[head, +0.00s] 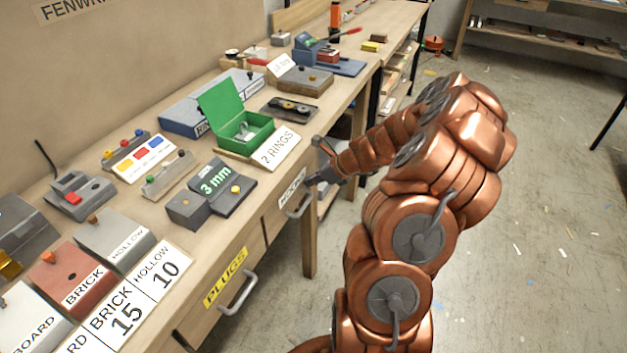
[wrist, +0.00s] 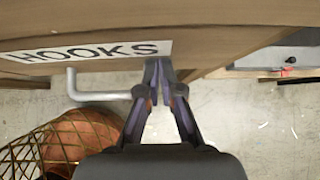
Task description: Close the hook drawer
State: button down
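The hook drawer (head: 284,208) is in the bench front, with a white HOOKS label and a grey bar handle (head: 299,209). In the wrist view the HOOKS label (wrist: 85,52) and handle (wrist: 98,95) show to the left of my gripper. My gripper (head: 318,174) is at the right end of the drawer front in the head view. In the wrist view my gripper's fingertips (wrist: 159,66) come together at the drawer front, right of the label, with nothing seen between them. They look to be touching or very near the wood. Any gap behind the drawer front is hidden.
The PLUGS drawer (head: 226,277) with its own handle is nearer me. The bench top above holds a green box (head: 236,118), a 2 RINGS card (head: 280,147) and several blocks. Open floor (head: 540,200) lies right.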

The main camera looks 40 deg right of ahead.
jog(key=shift+a+r, duration=0.15)
jog(key=shift+a, duration=0.05)
jog(key=s+d+r, duration=0.5)
jog(key=s+r, duration=0.1)
jog(key=s, duration=0.4)
jog(key=shift+d+r, duration=0.15)
jog(key=shift+r, duration=0.2)
